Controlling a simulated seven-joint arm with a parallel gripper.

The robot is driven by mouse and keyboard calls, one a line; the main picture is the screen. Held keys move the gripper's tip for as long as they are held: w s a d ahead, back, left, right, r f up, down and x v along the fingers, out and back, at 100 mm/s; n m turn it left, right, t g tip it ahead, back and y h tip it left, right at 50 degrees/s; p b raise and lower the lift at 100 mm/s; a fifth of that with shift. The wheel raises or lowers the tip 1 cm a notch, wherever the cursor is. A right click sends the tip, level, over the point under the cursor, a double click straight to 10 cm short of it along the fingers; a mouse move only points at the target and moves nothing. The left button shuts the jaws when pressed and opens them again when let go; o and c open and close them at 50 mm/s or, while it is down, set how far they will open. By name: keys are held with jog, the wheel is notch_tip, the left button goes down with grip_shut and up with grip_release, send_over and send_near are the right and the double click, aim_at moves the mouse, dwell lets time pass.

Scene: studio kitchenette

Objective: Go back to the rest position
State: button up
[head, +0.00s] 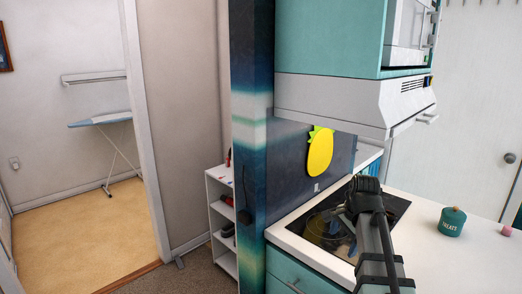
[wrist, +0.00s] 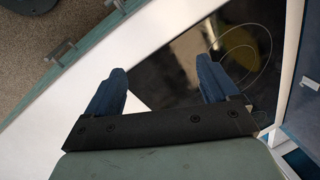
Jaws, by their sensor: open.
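My gripper shows in the wrist view (wrist: 160,88), with its two blue fingers spread apart and nothing between them. It is over the white counter edge and the black cooktop (wrist: 185,65). In the head view my arm reaches from the lower right over the cooktop (head: 392,207).
A teal canister (head: 451,222) and a small pink object (head: 507,230) stand on the white counter (head: 440,262) at the right. A range hood (head: 335,98) hangs above. A white shelf (head: 216,215) stands left of the dark partition. A yellow pineapple decoration (head: 319,155) is on the back wall.

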jog(key=s+a+f+n+g+y, duration=0.1)
jog(key=a+f+n+g, duration=0.25)
jog(key=a+f, duration=0.9)
jog(key=s+a+f+n+g+y, duration=0.15)
jog(key=a+f+g, duration=0.25)
jog(key=a+f, duration=0.9)
jog(key=s+a+f+n+g, duration=0.3)
jog(key=s+a+f, duration=0.2)
jog(key=a+f, duration=0.4)
jog(key=s+a+f+n+g, duration=0.35)
jog(key=s+a+f, duration=0.25)
jog(key=a+f, duration=0.3)
jog(key=s+d+f+t+h, duration=0.1)
jog(key=s+d+f, duration=0.3)
jog(key=s+d, duration=0.3)
jog(key=s+d+f+t, duration=0.1)
jog(key=s+d+f, duration=0.35)
jog(key=d, duration=0.45)
jog(key=s+d+f+t+h, duration=0.1)
jog(key=s+d+f, duration=0.4)
jog(key=d, duration=0.3)
jog(key=s+d+n+t+h, duration=0.1)
jog(key=s+d, duration=0.9)
jog(key=s, duration=0.1)
jog(key=shift+d+t, duration=0.25)
jog(key=shift+t, duration=0.15)
jog(key=shift+n, duration=0.25)
